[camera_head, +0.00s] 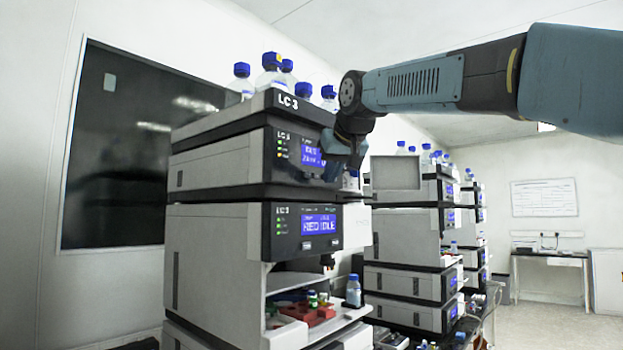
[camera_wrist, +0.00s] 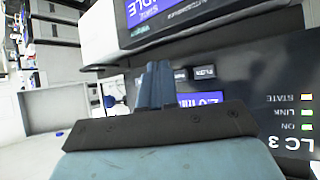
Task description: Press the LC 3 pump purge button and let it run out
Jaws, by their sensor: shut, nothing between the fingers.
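The LC 3 stack (camera_head: 285,101) stands left of centre in the head view, with an upper module (camera_head: 283,150) and a lower module showing a blue display (camera_head: 319,225). My gripper (camera_head: 338,172) is at the right side of the upper module's front panel and covers part of its lit display (camera_head: 311,150). In the wrist view the LC 3 panel (camera_wrist: 270,95) appears upside down. My gripper (camera_wrist: 155,66) is shut and empty, its fingers in front of the panel beside a dark button (camera_wrist: 204,73). The fingers hide part of the button row; I cannot tell whether they touch.
Blue-capped bottles (camera_head: 271,76) stand on top of the stack. Other instrument stacks (camera_head: 406,237) stand behind to the right. The floor (camera_head: 550,325) at far right is clear.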

